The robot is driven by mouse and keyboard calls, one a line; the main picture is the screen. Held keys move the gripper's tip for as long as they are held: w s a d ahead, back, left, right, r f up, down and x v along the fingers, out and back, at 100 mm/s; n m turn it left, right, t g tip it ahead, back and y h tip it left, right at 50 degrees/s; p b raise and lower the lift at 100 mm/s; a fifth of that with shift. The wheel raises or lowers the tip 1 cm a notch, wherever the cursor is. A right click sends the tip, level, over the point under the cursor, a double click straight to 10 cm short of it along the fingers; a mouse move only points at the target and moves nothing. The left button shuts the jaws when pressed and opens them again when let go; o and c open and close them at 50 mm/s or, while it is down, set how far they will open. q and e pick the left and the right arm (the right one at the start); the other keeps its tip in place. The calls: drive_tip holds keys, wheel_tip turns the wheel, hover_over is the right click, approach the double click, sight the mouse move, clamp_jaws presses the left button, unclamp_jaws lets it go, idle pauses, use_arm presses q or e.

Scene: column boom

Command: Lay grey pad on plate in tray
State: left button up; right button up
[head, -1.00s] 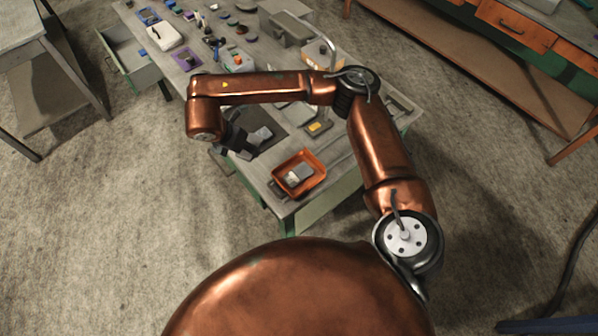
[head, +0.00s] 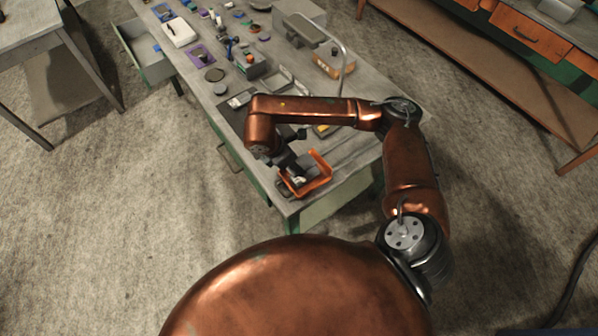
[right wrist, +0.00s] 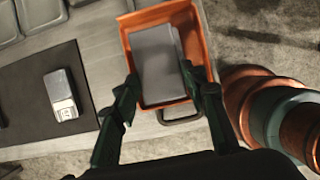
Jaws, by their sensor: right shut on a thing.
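The grey pad (right wrist: 157,65) is a flat rectangle between the two dark fingers of my right gripper (right wrist: 160,78), which is shut on it. In the right wrist view the pad appears over the orange tray (right wrist: 158,14); I cannot tell whether it touches anything in it. In the head view my right gripper (head: 297,173) reaches down at the left part of the tray (head: 325,167). The plate is not distinguishable now, hidden by the pad and gripper. My left gripper is not in view.
A dark mat (right wrist: 32,90) with a small grey-and-white block (right wrist: 61,95) lies left of the tray. The tray stands near the front corner of the workbench (head: 219,104). Several small items and a grey box with a bent metal pipe (head: 341,58) stand farther back.

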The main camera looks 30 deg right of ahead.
sight(299, 178)
drive_tip(key=shift+s+d+f, duration=0.4)
drive_tip(key=shift+s+f, duration=0.1)
drive_tip(key=shift+f, duration=1.85)
drive_tip(key=o, duration=0.9)
drive_tip(key=shift+c, duration=0.2)
drive_tip(key=shift+r, duration=0.1)
drive_tip(key=p+v, duration=0.1)
drive_tip(key=v, duration=1.1)
drive_tip(key=shift+d, duration=0.1)
